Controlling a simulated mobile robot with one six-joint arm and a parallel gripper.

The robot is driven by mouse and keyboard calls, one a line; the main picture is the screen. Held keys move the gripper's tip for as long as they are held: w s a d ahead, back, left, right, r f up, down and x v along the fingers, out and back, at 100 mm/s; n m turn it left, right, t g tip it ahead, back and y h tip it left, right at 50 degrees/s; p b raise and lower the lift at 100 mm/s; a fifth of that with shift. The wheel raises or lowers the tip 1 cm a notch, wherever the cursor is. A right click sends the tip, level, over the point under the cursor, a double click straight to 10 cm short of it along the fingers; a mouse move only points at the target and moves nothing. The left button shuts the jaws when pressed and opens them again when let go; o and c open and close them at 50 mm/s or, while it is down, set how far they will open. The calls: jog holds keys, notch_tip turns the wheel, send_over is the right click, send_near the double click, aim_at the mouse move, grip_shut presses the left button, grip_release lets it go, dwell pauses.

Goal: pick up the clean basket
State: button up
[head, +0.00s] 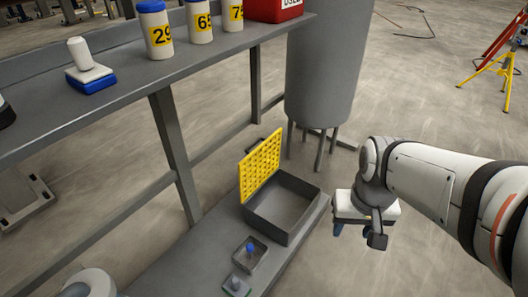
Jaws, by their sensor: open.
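I cannot pick out the clean basket for certain. A dark grey open-topped box (298,228) stands on the low bench, and its inside looks empty. A yellow perforated panel (259,167) stands tilted up along its far left edge, like a raised lid. In front of the box is a small grey tray (239,262) with a blue round knob in it. My gripper (358,236) hangs right of the box, beyond the bench's right edge, apart from everything. It is open, and no object shows between its fingers.
The upper shelf (130,98) holds numbered canisters (199,22), a red box (273,8) marked "USED" and a white piece on a blue base (88,67). A large grey tank (323,62) stands behind the low bench (183,258). Floor at right is mostly clear.

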jog(key=shift+o, duration=0.5)
jog(key=w+a+f, duration=0.3)
jog(key=w, duration=0.3)
jog(key=w+a+f, duration=0.3)
jog(key=w, duration=0.3)
jog(key=shift+w, duration=0.25)
jog(key=g, duration=0.1)
send_over(250, 247)
jog(key=w+d, duration=0.2)
jog(key=d, duration=0.4)
notch_tip(250, 247, down, 25)
jog(key=shift+m, duration=0.4)
jog(key=a+f, duration=0.2)
jog(key=f, duration=0.3)
jog(key=s+a+f, duration=0.1)
jog(key=f, duration=0.5)
jog(key=s+a+f+b, duration=0.1)
jog(key=a+f, duration=0.1)
jog(key=f, duration=0.3)
jog(key=shift+a+f, duration=0.2)
jog(key=shift+a, duration=0.15)
jog(key=f+b, duration=0.2)
jog(key=f, duration=0.1)
jog(key=f+b, duration=0.1)
jog(key=f, duration=0.1)
jog(key=shift+w+a+f, duration=0.1)
jog(key=shift+a+f, duration=0.1)
jog(key=shift+a, duration=0.05)
jog(key=shift+r, duration=0.1)
jog(key=shift+c, duration=0.5)
